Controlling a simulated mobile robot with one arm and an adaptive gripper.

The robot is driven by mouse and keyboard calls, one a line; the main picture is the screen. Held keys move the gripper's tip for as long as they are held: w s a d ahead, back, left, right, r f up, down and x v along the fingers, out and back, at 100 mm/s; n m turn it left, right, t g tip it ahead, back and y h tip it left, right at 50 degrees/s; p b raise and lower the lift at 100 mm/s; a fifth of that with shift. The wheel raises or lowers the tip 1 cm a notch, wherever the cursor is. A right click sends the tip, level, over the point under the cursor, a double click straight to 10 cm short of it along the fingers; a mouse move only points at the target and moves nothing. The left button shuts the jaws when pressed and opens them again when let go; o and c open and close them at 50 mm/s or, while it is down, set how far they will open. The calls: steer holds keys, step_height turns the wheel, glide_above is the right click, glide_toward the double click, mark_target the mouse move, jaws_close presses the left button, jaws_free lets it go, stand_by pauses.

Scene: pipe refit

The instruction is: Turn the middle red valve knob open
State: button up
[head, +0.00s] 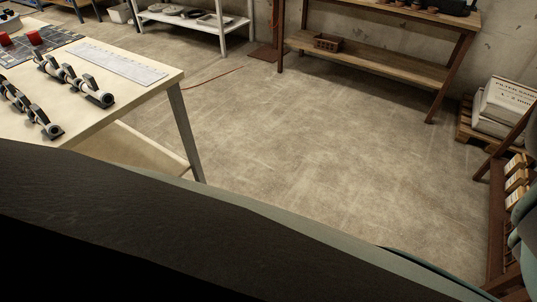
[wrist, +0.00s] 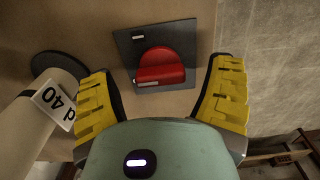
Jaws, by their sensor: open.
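A red valve knob (wrist: 160,68) sits on a dark square plate (wrist: 125,45) fixed to a tan surface, in the wrist view. Its raised grip bar lies nearly level across the lower part of the plate. My gripper (wrist: 164,66) is open, its two yellow ribbed fingers on either side of the knob, with a gap to it on both sides. I see no contact. Only this one knob shows here, so I cannot tell whether it is the middle one. The gripper is not visible in the head view.
A pale pipe with a label (wrist: 55,100) and dark flange stands left of the left finger. In the head view, a table (head: 140,82) at left carries clamp-like fittings (head: 75,80) and red parts (head: 35,37). A wooden bench (head: 390,60) stands behind; open floor (head: 290,150) lies between.

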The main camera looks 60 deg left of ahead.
steer(key=c, duration=1.2)
steer(key=shift+m, duration=0.3)
steer(key=m, duration=0.4)
steer(key=shift+a+p, duration=0.1)
steer(key=shift+p, duration=0.3)
steer(key=m, duration=0.4)
steer(key=shift+m, duration=0.4)
steer(key=m+b, duration=0.1)
steer(key=m, duration=0.3)
steer(key=shift+f, duration=0.1)
steer(key=shift+m+b, duration=0.85)
steer(key=shift+m, duration=1.45)
